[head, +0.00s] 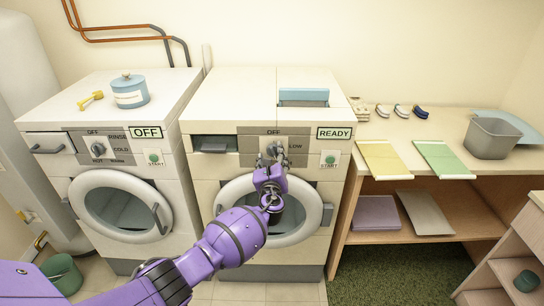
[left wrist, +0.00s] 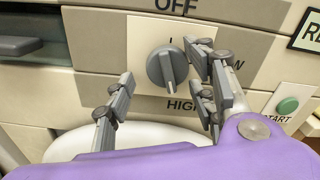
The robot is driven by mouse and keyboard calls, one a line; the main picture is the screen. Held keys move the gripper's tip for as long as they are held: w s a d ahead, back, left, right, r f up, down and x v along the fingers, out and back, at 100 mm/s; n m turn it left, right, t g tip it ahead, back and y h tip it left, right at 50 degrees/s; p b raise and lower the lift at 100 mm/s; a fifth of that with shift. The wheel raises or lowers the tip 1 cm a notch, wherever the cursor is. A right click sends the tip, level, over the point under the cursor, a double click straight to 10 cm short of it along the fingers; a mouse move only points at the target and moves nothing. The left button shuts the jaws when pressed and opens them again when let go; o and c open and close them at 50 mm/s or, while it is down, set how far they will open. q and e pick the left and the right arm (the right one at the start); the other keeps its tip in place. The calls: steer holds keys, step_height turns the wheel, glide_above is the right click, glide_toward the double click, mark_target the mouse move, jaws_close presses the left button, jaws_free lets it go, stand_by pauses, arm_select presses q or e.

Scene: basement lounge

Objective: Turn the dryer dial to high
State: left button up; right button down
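The dryer (head: 225,180) is the white machine on the right, with a READY display (head: 334,133). Its round grey dial (left wrist: 166,67) has a raised grip bar, with OFF above and HIGH below; LOW shows to its right in the head view. The bar runs nearly vertical, its lower end near HIGH; I cannot tell which end is the pointer. My left gripper (head: 269,167) is in front of the dial. In the left wrist view the left gripper (left wrist: 164,66) is open, one finger on each side of the dial; contact is not clear. My right gripper is not in view.
The washer (head: 65,165) stands left, its display reading OFF, with a blue canister (head: 130,91) on top. The dryer's green START button (head: 330,160) is right of the dial. A wooden table (head: 470,185) with folded cloths and a grey bin (head: 490,138) stands right.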

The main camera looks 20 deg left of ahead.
arm_select(q)
steer(key=shift+d, duration=0.1)
steer(key=shift+s+d, duration=0.1)
steer(key=v, duration=1.1)
steer(key=shift+s, duration=0.4)
